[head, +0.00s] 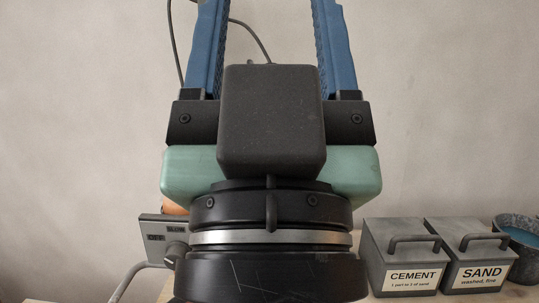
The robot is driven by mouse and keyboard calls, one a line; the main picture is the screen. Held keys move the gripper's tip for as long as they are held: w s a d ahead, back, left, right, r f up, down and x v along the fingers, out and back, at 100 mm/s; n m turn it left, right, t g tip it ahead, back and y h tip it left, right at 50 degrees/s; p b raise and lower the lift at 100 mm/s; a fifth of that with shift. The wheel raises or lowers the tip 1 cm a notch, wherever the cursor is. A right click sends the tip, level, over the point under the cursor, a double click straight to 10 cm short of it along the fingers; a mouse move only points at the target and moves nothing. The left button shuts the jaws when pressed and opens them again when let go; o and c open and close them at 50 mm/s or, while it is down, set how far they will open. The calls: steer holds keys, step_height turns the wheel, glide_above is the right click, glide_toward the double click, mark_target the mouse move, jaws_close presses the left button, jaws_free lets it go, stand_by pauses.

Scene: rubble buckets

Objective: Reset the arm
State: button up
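My gripper (268,8) fills the middle of the head view, pointing up in the picture. The fingertips run out of the top of the frame. A dark block, a green body and a black wrist with a silver ring sit below the fingers and hide much of what is behind.
At the lower right, on a wooden surface, stand a grey box labelled CEMENT (414,279), a grey box labelled SAND (482,274) and a metal bucket (527,262) with blue inside. At the lower left is a control panel (155,237) marked OFF and SLOW, partly hidden.

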step_height(320, 180, up, 20)
steer(key=p, duration=1.8)
steer(key=shift+f, duration=0.2)
steer(key=shift+a+f, duration=0.1)
steer(key=shift+f, duration=0.05)
